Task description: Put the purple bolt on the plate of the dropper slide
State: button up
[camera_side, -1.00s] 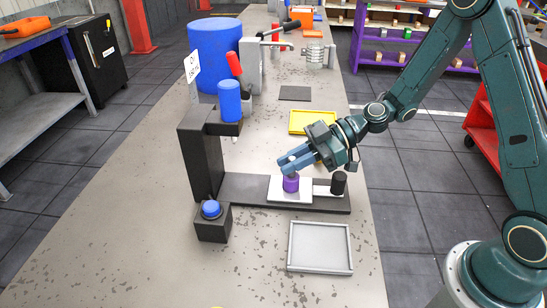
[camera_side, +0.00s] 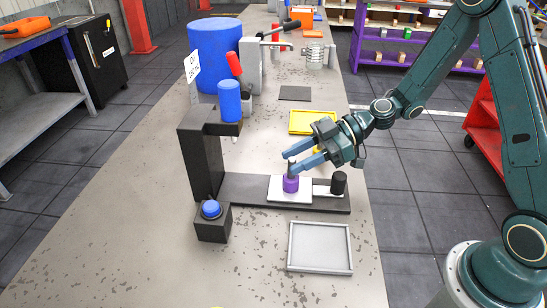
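The purple bolt (camera_side: 291,184) stands upright, purple head down and grey shank up, on the white plate (camera_side: 275,195) of the dropper slide. The slide's dark base (camera_side: 240,186) runs between a black column with a blue cylinder (camera_side: 229,101) on top at the left and a black knob (camera_side: 338,183) at the right. My gripper (camera_side: 291,161) reaches in from the upper right. Its blue fingers are spread on either side of the shank's upper end. Whether a finger still touches the shank cannot be told.
A black box with a blue button (camera_side: 211,209) stands in front of the column. An empty grey tray (camera_side: 320,270) lies in front of the slide. A yellow tray (camera_side: 301,123) lies behind, partly hidden by my gripper. The left part of the bench is bare.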

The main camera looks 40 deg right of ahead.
jog(key=v, duration=1)
jog(key=shift+s+r, duration=0.1)
dwell(0.6)
jog(key=s+h, duration=0.1)
jog(key=s+a+r+m+g+h, duration=0.1)
jog(key=s+h, duration=0.1)
jog(key=s+a+g+h, duration=0.1)
jog(key=shift+s+a+r+m, duration=0.1)
jog(key=shift+s+r+m, duration=0.1)
jog(key=shift+r+m, duration=0.2)
jog(key=s+d+r+m+t+h, duration=0.1)
jog(key=s+d+r+m+h, duration=0.1)
jog(key=s+r+m+h, duration=0.2)
jog(key=s+d+r+m+t+h, duration=0.1)
jog(key=s+d+r+m+h, duration=0.2)
jog(key=s+m, duration=0.4)
jog(key=s+r+h, duration=0.1)
jog(key=s, duration=0.2)
jog(key=shift+s+m, duration=0.3)
jog(key=shift+s, duration=0.1)
